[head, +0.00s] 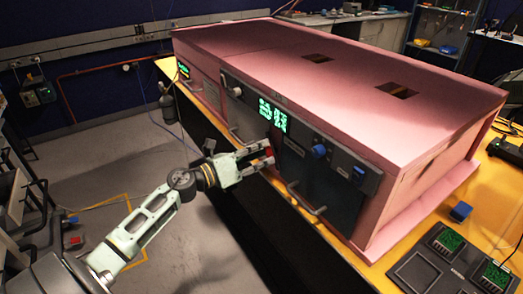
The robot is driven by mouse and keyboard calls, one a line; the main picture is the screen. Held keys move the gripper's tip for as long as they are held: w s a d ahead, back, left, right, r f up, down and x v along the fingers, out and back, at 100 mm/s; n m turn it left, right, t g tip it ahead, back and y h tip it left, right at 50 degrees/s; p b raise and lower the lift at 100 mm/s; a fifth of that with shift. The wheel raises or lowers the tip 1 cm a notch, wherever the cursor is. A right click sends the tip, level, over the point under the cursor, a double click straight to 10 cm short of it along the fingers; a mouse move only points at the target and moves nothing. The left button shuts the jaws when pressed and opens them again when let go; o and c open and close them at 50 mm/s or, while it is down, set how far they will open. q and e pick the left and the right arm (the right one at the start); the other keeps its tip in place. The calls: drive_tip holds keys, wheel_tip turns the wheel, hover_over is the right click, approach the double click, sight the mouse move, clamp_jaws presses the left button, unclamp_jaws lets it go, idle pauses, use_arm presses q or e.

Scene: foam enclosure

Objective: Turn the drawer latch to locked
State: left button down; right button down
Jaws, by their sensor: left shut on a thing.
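The pink foam enclosure (290,60) stands on a yellow-topped bench, its dark front panel (330,185) facing me. My left gripper (268,156) is at the left part of this panel, its fingers shut on a small red part (268,151), which I take to be the drawer latch. The fingers cover most of it, so I cannot tell which way it is turned. A bar handle (308,203) is on the panel to the right of the gripper. My right gripper is not in view.
Above the gripper the panel has a green lit display (272,115) and a blue knob (319,151). A dark tray with green boards (450,258) and a blue block (460,212) are on the bench at right. The floor (140,160) at left is mostly clear.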

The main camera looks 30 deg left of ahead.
use_arm(q)
drive_tip(key=shift+a+f+n+p, duration=0.1)
drive_tip(key=shift+n+p, duration=1.15)
drive_tip(key=shift+n, duration=1.6)
drive_tip(key=shift+a+f+n+p, duration=0.1)
drive_tip(key=shift+n+p, duration=1.15)
drive_tip(key=shift+n, duration=1.6)
drive_tip(key=c, duration=1.8)
unclamp_jaws()
drive_tip(key=shift+c, duration=0.2)
drive_tip(key=v, duration=1.2)
drive_tip(key=shift+f, duration=0.1)
